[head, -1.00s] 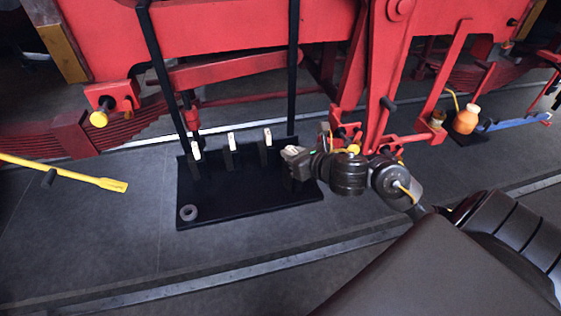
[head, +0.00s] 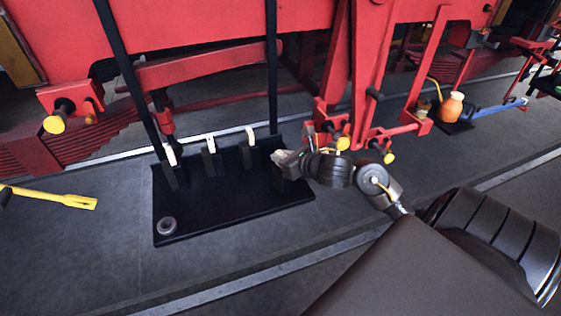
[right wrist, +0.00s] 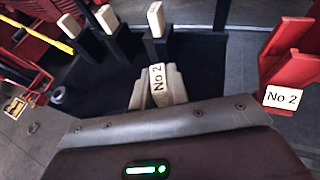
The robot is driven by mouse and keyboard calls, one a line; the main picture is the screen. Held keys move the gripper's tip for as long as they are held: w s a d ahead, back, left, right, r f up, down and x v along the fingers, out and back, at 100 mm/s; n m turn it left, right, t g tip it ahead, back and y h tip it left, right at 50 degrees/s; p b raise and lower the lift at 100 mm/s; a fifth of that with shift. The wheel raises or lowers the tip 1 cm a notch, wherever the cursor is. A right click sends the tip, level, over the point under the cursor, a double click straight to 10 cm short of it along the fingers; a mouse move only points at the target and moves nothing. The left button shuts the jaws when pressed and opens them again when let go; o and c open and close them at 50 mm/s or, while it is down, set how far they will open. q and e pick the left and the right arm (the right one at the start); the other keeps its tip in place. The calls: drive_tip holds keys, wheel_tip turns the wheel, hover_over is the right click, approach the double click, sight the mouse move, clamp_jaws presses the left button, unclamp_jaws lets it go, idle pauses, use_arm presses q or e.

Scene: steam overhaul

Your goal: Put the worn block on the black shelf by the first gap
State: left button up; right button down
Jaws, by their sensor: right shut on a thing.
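My right gripper (head: 280,157) is over the shelf's right end, right of the uprights. In the right wrist view its fingers (right wrist: 157,92) are shut on a pale block marked "No 2" (right wrist: 158,78), which I take for the worn block. The block's lower part is hidden, and I cannot tell whether it touches the shelf. My left gripper is out of view.
A grey ring (head: 167,225) lies at the shelf's front left corner. A yellow-ended tool (head: 70,199) is at the left. Red hangers with yellow ends (head: 343,143) stand close right of my gripper. The floor in front is clear.

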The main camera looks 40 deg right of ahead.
drive_tip(key=shift+f, duration=0.25)
drive_tip(key=shift+r, duration=0.15)
drive_tip(key=shift+f, duration=0.2)
drive_tip(key=c, duration=1.4)
unclamp_jaws()
drive_tip(key=shift+s, duration=0.1)
drive_tip(key=shift+o, duration=0.2)
